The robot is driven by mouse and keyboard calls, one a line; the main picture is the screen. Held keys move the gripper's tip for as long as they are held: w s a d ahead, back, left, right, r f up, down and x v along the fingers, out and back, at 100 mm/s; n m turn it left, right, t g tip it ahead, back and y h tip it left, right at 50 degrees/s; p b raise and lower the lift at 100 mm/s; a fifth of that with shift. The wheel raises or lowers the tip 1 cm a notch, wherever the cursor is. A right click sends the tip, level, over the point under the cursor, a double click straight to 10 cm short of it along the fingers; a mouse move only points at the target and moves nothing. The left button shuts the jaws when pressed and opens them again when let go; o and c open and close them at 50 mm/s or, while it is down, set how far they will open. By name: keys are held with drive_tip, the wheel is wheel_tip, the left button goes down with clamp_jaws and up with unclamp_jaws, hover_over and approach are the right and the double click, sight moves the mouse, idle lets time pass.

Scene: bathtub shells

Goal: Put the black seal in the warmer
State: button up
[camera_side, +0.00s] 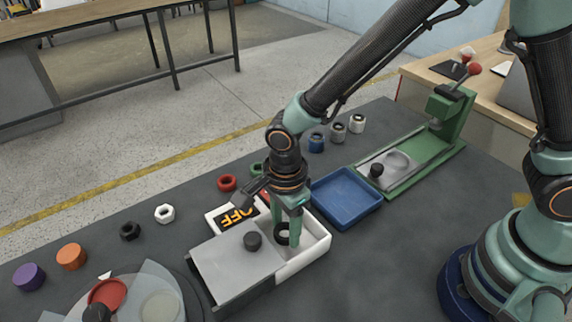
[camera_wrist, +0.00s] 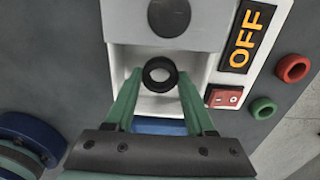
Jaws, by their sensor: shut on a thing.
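The warmer (camera_side: 318,246) is a white box with a grey lid (camera_side: 230,264) bearing a black knob (camera_side: 252,241). The lid leaves the right part of the box open, and the white cavity (camera_wrist: 150,105) shows in the wrist view. An OFF panel (camera_side: 236,218) and a red switch (camera_wrist: 222,97) sit on its side strip. My gripper (camera_side: 287,236) points down into the opening, shut on the black seal (camera_wrist: 147,76), a ring between the fingertips. The seal also shows in the side view (camera_side: 278,239). Whether it touches the cavity floor is unclear.
A blue tray (camera_side: 345,200) stands right of the warmer, with a green slide fixture (camera_side: 420,167) beyond. A red ring (camera_side: 227,183), green ring (camera_wrist: 263,108), white nut (camera_side: 165,213) and black nut (camera_side: 130,231) lie behind and left. A clear round cover (camera_side: 160,285) is front left.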

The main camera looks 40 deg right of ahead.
sight(285, 230)
drive_tip(key=shift+f, duration=1.05)
drive_tip(key=shift+f, duration=0.15)
drive_tip(key=o, duration=1.3)
wheel_tip(285, 230, up, 11)
drive_tip(key=shift+s+d+r+n+t, duration=0.4)
drive_tip(key=shift+d+r+n+t, duration=0.55)
drive_tip(key=shift+d+r+n, duration=1.85)
drive_tip(key=shift+s+d+r+n+t, duration=0.45)
drive_tip(key=shift+d+r+n+t, duration=0.75)
drive_tip(key=shift+d+n, duration=2.75)
drive_tip(key=shift+s+d+r+n+t, duration=0.55)
drive_tip(key=shift+d+r+n, duration=1.8)
drive_tip(key=shift+d, duration=2.15)
